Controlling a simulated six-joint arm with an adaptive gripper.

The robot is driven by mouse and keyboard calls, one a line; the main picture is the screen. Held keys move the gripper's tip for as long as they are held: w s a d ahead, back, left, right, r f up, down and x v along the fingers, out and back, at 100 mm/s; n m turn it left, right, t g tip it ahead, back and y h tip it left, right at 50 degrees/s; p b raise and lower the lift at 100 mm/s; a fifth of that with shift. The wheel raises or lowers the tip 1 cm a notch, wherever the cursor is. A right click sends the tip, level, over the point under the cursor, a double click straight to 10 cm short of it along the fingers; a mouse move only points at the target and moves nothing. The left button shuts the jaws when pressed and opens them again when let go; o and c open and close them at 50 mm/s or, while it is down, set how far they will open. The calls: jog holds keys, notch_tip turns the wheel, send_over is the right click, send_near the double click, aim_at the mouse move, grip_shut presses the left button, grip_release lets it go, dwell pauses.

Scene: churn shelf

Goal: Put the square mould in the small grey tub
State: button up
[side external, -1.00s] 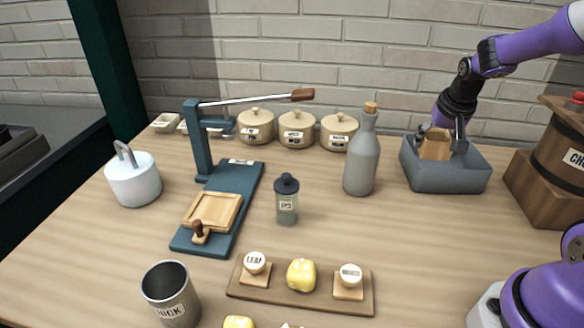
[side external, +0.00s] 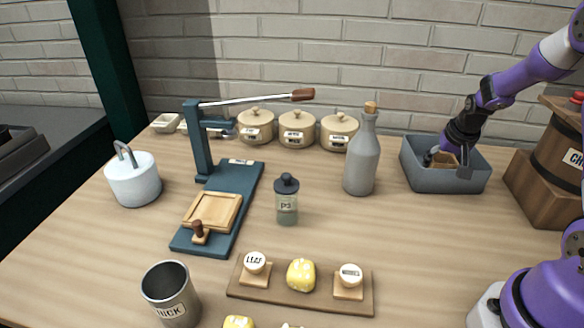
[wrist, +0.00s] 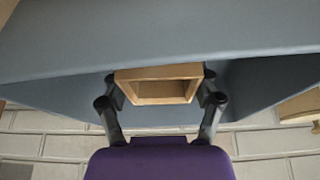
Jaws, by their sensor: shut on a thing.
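The square mould (side external: 444,159) is a small open wooden frame. In the side external view it is down inside the small grey tub (side external: 446,181), and the tub's front wall hides its lower part. My gripper (side external: 447,161) reaches into the tub with its fingers on either side of the mould. In the wrist view the mould (wrist: 160,85) sits between the two fingers of my gripper (wrist: 160,88), which are shut on it. The tub's grey wall (wrist: 160,35) fills much of that view. I cannot tell whether the mould touches the tub floor.
A wooden churn (side external: 552,180) stands close to the right of the tub. A grey corked bottle (side external: 362,160) stands to its left. Lidded crocks (side external: 297,131) and a blue lever press (side external: 217,207) are further left. The table in front of the tub is clear.

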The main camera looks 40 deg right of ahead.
jog(key=o, duration=1.1)
jog(key=shift+f, duration=0.1)
jog(key=a+v, duration=0.1)
jog(key=v, duration=1.2)
jog(key=s+a+r+n+y, duration=0.1)
jog(key=s+a+n, duration=0.1)
jog(key=a, duration=0.5)
jog(key=s+a+r+n+t+y, duration=0.1)
jog(key=s+a+n, duration=0.1)
jog(key=a+n, duration=0.2)
jog(key=s+a+r+n+t+y, duration=0.1)
jog(key=s+a+r+n, duration=0.1)
jog(key=a, duration=0.8)
jog(key=shift+s+a+r+n, duration=0.1)
jog(key=shift+s+a+n, duration=0.05)
jog(key=shift+n, duration=0.35)
